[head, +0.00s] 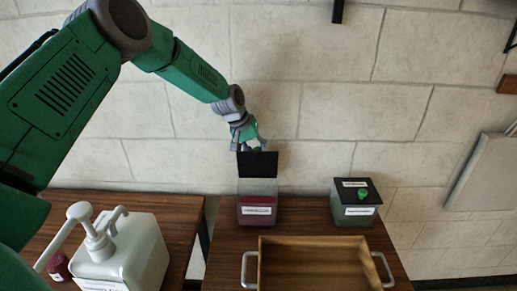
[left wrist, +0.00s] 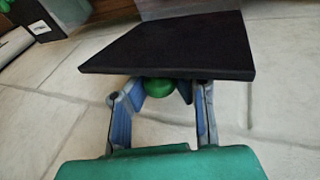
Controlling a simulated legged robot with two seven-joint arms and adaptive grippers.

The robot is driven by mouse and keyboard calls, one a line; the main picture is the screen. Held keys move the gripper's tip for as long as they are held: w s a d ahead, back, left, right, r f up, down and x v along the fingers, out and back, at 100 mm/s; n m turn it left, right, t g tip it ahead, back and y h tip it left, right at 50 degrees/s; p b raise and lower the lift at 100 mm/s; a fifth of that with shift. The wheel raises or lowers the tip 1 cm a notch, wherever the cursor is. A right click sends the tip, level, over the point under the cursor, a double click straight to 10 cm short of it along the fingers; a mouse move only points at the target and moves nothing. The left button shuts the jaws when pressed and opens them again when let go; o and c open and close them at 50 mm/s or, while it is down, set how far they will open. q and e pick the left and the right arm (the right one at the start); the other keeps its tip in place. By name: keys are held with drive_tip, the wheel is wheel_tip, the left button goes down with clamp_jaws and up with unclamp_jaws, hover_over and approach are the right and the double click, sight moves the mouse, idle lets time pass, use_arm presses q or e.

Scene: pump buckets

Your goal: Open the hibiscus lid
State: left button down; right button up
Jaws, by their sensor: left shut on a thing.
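A clear container with dark red contents (head: 257,208) stands on the wooden table; its front label is too small to read. Its black lid (head: 258,164) stands raised, close to upright, at the container's back edge. The lid also fills the top of the left wrist view (left wrist: 170,45). My left gripper (head: 248,141) is behind and above the lid. In the left wrist view its blue-grey fingers (left wrist: 160,92) are shut on the lid's green knob (left wrist: 158,87). My right gripper is not in view.
A second container (head: 356,204) with a closed black lid and green knob stands to the right. A wooden tray with metal handles (head: 262,244) lies in front. A white pump dispenser (head: 135,255) stands on the left table. A stone wall is behind.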

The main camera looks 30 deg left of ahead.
use_arm(q)
drive_tip(key=shift+w+a+r, duration=0.15)
drive_tip(key=shift+w+a, duration=0.1)
drive_tip(key=shift+w, duration=0.05)
drive_tip(key=c, duration=1.3)
unclamp_jaws()
drive_tip(key=shift+s, duration=0.1)
drive_tip(key=shift+s+a+r, duration=0.1)
drive_tip(key=shift+a+r, duration=0.05)
drive_tip(key=shift+r, duration=0.15)
drive_tip(key=shift+a+v, duration=0.2)
drive_tip(key=shift+v, duration=5.25)
